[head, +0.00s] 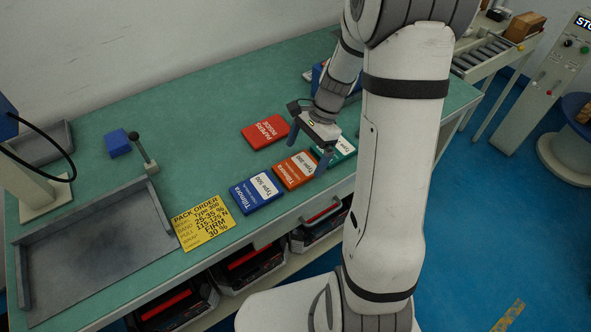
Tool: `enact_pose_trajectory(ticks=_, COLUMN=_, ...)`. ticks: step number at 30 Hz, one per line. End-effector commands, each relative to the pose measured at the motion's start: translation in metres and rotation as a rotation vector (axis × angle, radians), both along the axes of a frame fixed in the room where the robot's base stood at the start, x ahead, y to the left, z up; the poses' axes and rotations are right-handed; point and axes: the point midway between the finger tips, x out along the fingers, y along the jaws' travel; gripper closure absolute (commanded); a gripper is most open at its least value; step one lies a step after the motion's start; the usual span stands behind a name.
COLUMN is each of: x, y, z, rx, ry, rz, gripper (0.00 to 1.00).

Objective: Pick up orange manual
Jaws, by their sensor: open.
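The orange manual (295,170) lies flat on the green bench near its front edge. It has a white label band and sits between a blue manual (257,194) on its left and a green manual (341,153) on its right. My gripper (313,160) is open, pointing down above the right end of the orange manual and the left part of the green one. Its fingers are small here, and I cannot tell whether they touch anything. Part of the green manual is hidden behind my gripper and arm.
A red manual (265,132) lies behind the orange one. A yellow order card (203,222) and a grey tray (98,262) are to the left. A small blue block (117,143) stands near a lever. Black bins (250,267) sit below the bench. Green bench surface (205,110) is clear at the back.

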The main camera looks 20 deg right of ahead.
Motion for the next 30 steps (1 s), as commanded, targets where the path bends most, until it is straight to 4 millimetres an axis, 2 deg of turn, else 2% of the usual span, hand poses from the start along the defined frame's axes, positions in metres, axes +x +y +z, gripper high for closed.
enact_pose_trajectory(ticks=3, x=-0.004, y=0.007, z=-0.019, rx=0.000, ry=0.004, rz=0.001, gripper=0.00)
enact_pose_trajectory(ticks=6, x=-0.004, y=0.011, z=-0.029, rx=0.001, ry=0.001, rz=0.000, gripper=0.00)
enact_pose_trajectory(ticks=15, x=-0.005, y=0.012, z=-0.033, rx=-0.001, ry=0.000, rz=0.000, gripper=0.00)
enact_pose_trajectory(ticks=30, x=-0.005, y=0.012, z=-0.033, rx=-0.001, ry=0.000, rz=0.000, gripper=0.41)
